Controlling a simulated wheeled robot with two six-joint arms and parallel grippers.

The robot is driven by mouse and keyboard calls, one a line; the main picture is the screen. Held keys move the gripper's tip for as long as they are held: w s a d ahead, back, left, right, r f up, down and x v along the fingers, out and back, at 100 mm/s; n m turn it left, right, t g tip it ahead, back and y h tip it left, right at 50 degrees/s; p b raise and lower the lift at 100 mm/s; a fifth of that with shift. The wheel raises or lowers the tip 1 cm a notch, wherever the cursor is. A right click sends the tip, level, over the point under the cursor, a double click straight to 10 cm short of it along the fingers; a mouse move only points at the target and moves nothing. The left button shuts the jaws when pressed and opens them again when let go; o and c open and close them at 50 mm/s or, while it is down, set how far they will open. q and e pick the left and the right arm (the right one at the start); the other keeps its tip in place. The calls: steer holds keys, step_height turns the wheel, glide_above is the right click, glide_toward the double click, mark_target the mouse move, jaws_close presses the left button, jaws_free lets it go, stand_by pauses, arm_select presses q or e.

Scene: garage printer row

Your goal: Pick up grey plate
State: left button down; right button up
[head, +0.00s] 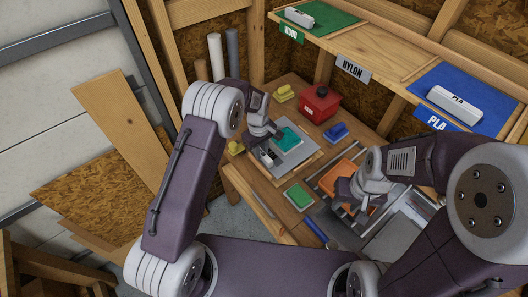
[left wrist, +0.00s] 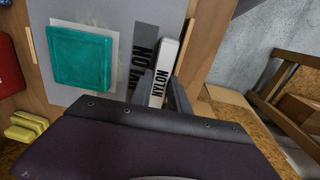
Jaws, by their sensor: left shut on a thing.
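The grey plate (head: 297,156) lies on the wooden bench with a flat teal square piece (head: 288,136) on it. In the left wrist view the grey plate (left wrist: 121,22) fills the upper left, beside the teal square (left wrist: 80,57). A white bar marked NYLON (left wrist: 163,72) stands along its edge. My left gripper (head: 268,155) is over that edge, shut on the white bar; the fingers partly hide it. My right gripper (head: 366,204) is right of the grey plate, near an orange piece (head: 340,174); its finger opening is unclear.
Around the plate are a red box (head: 319,102), a blue block (head: 336,132), yellow blocks (head: 284,93) and a green square (head: 299,195). The shelf above has a green mat (head: 331,21), a blue mat (head: 466,84) and a bare NYLON space.

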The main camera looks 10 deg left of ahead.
arm_select(q)
steer(key=shift+r, duration=0.45)
steer(key=shift+d+r+b, duration=0.25)
steer(key=shift+r+b, duration=0.15)
steer(key=shift+r, duration=0.85)
steer(key=s+d+r+b, duration=0.1)
steer(key=s+d+r, duration=0.3)
steer(key=d, duration=0.6)
step_height(320, 180, up, 3)
steer(key=shift+s+d+f+b, duration=0.1)
steer(key=shift+s+d+b, duration=0.1)
steer(key=shift+b, duration=0.15)
steer(key=shift+f, duration=0.1)
